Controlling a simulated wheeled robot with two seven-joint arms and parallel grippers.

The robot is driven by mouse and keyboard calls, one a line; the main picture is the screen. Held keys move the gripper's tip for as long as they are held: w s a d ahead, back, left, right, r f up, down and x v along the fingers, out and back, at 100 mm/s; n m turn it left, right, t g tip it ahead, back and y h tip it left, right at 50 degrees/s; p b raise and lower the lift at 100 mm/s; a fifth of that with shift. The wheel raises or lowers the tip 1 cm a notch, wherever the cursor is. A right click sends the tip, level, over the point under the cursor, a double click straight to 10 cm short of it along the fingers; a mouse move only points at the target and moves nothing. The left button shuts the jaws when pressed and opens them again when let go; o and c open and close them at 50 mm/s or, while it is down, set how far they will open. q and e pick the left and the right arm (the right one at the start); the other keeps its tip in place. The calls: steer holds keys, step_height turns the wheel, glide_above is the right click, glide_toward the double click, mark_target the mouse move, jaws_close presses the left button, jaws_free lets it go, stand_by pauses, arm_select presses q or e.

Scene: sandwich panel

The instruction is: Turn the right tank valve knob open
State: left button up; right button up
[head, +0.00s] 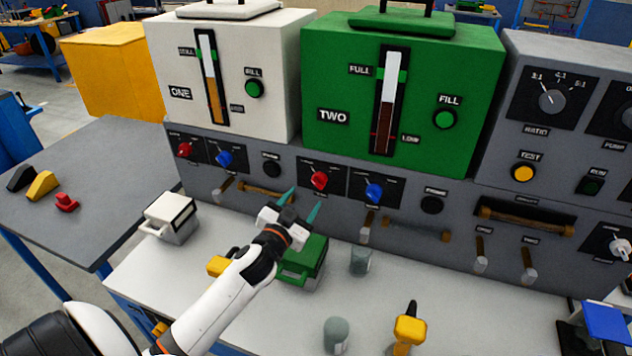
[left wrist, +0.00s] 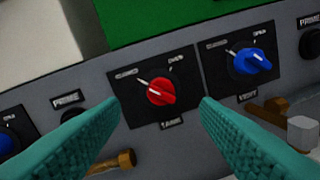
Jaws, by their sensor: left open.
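The right tank valve knob (head: 319,180) is red, on a black plate on the grey panel below the green tank marked TWO (head: 330,85). In the left wrist view the red knob (left wrist: 161,91) sits between the fingers and ahead of them, its white pointer line toward the upper left. My left gripper (head: 300,205) is open, its teal fingertips just short of the panel and apart from the knob. Nothing is between the fingers. My right gripper is not in view.
A blue knob (head: 374,193) sits right of the red one, also in the left wrist view (left wrist: 252,61). A brown-handled bar (head: 262,189) and levers stick out below. A green box (head: 303,265) and a grey cup (head: 361,261) stand on the bench by my left arm.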

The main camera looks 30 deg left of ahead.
mark_target(316, 184)
arm_select(q)
steer(key=w, duration=0.4)
steer(key=w+a, duration=0.1)
steer(key=w, duration=0.1)
steer(key=shift+w+f+p, duration=0.15)
steer(key=shift+w+p, duration=0.15)
steer(key=shift+w+a, duration=0.1)
steer(key=shift+w, duration=0.45)
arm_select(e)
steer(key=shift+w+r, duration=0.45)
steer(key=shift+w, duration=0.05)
arm_select(q)
steer(key=c, duration=1)
steer(key=shift+o, duration=0.2)
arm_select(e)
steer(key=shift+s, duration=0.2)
